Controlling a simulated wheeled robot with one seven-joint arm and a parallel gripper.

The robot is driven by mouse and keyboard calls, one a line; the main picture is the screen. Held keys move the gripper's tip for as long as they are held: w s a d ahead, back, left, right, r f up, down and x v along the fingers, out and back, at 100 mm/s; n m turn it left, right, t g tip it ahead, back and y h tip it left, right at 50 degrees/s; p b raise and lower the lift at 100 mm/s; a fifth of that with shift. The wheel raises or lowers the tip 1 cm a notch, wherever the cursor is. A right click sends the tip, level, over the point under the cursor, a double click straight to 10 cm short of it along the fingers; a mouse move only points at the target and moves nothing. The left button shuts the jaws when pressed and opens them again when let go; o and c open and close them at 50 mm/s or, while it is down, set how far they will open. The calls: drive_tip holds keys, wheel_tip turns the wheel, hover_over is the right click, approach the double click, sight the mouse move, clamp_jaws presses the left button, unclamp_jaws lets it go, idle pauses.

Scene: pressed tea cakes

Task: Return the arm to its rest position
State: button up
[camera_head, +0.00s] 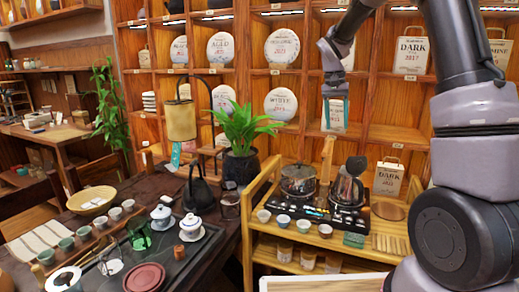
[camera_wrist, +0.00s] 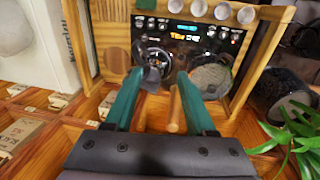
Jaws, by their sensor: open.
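My gripper (camera_head: 336,101) hangs at the end of my raised arm, in front of the wooden tea shelf in the head view. Its fingers point down, over the back of the cart with the stove. In the wrist view my gripper (camera_wrist: 168,92) shows two teal fingers spread apart. I see nothing held between them. A wooden post (camera_wrist: 175,108) shows in the gap, seemingly beyond the fingers. My arm rises on the right of the head view and bends over at the top, partly out of frame.
The shelf (camera_head: 305,73) holds round and boxed tea cakes close behind my gripper. The wooden cart (camera_head: 262,186) carries a black stove (camera_head: 316,212), a pot (camera_head: 298,178), a kettle (camera_head: 347,186) and cups. A potted plant (camera_head: 240,130) stands left. The dark tea table (camera_head: 222,212) is crowded.

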drive_tip(key=s+r+t+y, duration=0.2)
drive_tip(key=s+r+t, duration=0.2)
drive_tip(key=s+r, duration=0.9)
drive_tip(key=s+f+t+y, duration=0.1)
drive_tip(key=s+t, duration=0.2)
drive_tip(key=s, duration=1.2)
drive_tip(key=shift+a+t+y, duration=0.3)
drive_tip(key=shift+a, duration=0.05)
